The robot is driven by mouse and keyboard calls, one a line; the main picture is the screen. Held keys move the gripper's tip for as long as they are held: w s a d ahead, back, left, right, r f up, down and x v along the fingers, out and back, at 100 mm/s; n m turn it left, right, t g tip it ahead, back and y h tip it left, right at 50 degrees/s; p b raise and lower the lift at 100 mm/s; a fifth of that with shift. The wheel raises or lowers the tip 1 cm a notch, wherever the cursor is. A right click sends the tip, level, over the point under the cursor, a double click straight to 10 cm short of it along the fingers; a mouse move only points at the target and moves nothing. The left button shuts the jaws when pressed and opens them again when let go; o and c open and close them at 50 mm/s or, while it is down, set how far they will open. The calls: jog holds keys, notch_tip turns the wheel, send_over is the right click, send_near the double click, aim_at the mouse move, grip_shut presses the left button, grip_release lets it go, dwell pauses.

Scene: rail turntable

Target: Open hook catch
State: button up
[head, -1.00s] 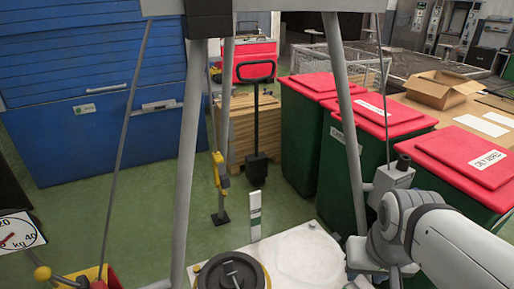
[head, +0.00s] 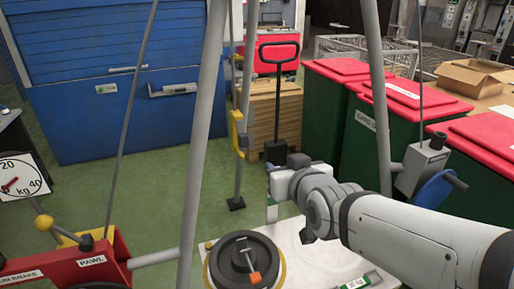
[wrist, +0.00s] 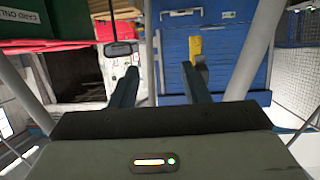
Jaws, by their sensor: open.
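A yellow fitting (head: 238,132), which looks like the hook catch, is on the grey rear post of the frame, left of centre in the head view. It also shows in the wrist view (wrist: 196,46), just beyond the tip of the picture-right finger; I cannot tell whether it is latched. My gripper (wrist: 160,75) is open, with nothing between its fingers in the wrist view. In the head view my arm reaches in from the right, its end right of the fitting and apart from it in the picture; the fingers are hard to make out there.
Frame legs (head: 205,150) stand left and right of the arm. A round dark weight (head: 240,262) sits on the pale base, below the arm. The red pawl box (head: 70,268) and dial (head: 22,182) are left.

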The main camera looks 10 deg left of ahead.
aim_at(244, 140)
jog(key=w+a+r+t+y, duration=0.1)
jog(key=w+a, duration=0.1)
jog(key=a, duration=0.1)
jog(key=w+a+y+b, duration=0.1)
jog(key=a, duration=0.2)
jog(key=w+a+r+n+t+y+b, duration=0.1)
jog(key=w+a, duration=0.1)
jog(key=a, duration=0.2)
jog(key=shift+w+r+t, duration=0.3)
jog(key=shift+w+r, duration=0.05)
jog(key=c, duration=0.9)
grip_shut()
jog(key=shift+s+a, duration=0.1)
